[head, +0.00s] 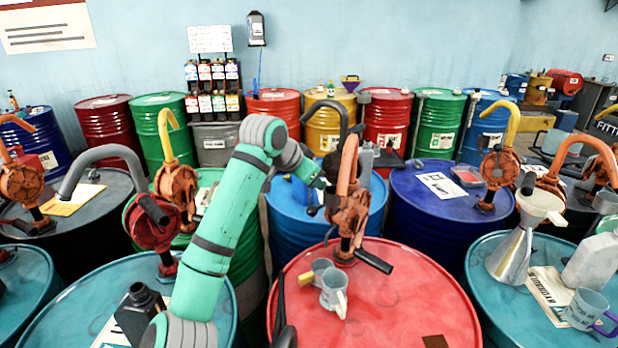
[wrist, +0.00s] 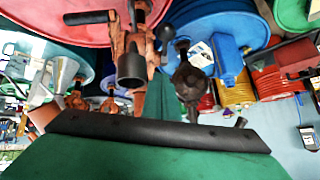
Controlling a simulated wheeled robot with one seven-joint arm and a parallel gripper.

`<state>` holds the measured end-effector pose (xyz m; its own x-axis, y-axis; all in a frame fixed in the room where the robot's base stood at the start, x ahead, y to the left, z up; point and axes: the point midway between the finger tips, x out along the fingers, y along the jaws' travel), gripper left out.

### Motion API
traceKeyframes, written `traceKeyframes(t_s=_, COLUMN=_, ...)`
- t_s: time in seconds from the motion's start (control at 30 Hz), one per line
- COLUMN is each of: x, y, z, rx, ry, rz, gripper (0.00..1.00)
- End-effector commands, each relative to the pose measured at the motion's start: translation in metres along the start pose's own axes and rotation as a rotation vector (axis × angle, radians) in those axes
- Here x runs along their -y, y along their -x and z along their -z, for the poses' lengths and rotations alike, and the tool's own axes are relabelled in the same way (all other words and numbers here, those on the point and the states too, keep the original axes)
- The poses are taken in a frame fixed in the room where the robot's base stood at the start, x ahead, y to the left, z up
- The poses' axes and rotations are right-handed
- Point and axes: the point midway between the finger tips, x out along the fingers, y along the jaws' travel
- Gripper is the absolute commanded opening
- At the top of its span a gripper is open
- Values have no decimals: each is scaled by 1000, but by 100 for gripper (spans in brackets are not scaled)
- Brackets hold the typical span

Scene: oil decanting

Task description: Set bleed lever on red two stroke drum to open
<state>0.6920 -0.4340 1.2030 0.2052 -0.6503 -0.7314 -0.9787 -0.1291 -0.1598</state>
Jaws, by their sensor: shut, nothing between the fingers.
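The front red drum (head: 400,300) stands at centre right in the head view, and its red top also fills the upper left of the wrist view (wrist: 60,32). An orange hand pump (head: 348,215) rises from its far side, with a black grip (head: 373,262) low on its right. The pump also shows in the wrist view (wrist: 131,40). I cannot tell which small part is the bleed lever, and no two stroke label is readable. My gripper (head: 319,186) is shut and empty, behind and left of the pump's upper part, and partly hidden.
Drums with pumps crowd both sides, including a teal drum (head: 490,262) with a metal funnel (head: 512,254). A blue drum (head: 290,212) stands behind. Free room is mainly above the drum tops.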

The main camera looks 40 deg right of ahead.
Motion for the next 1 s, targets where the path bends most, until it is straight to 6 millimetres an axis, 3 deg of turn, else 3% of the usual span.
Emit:
traceKeyframes(t_s=0.17, x=0, y=-34, z=-1, rx=2, ry=1, rz=0, gripper=0)
traceKeyframes(t_s=0.3, x=1, y=-38, z=-22, rx=1, ry=3, rz=1, gripper=0)
traceKeyframes(t_s=0.5, x=1, y=-42, z=-37, rx=0, ry=1, rz=1, gripper=0)
traceKeyframes(t_s=1.0, x=-3, y=-45, z=-38, rx=-10, ry=-1, rz=-3, gripper=0)
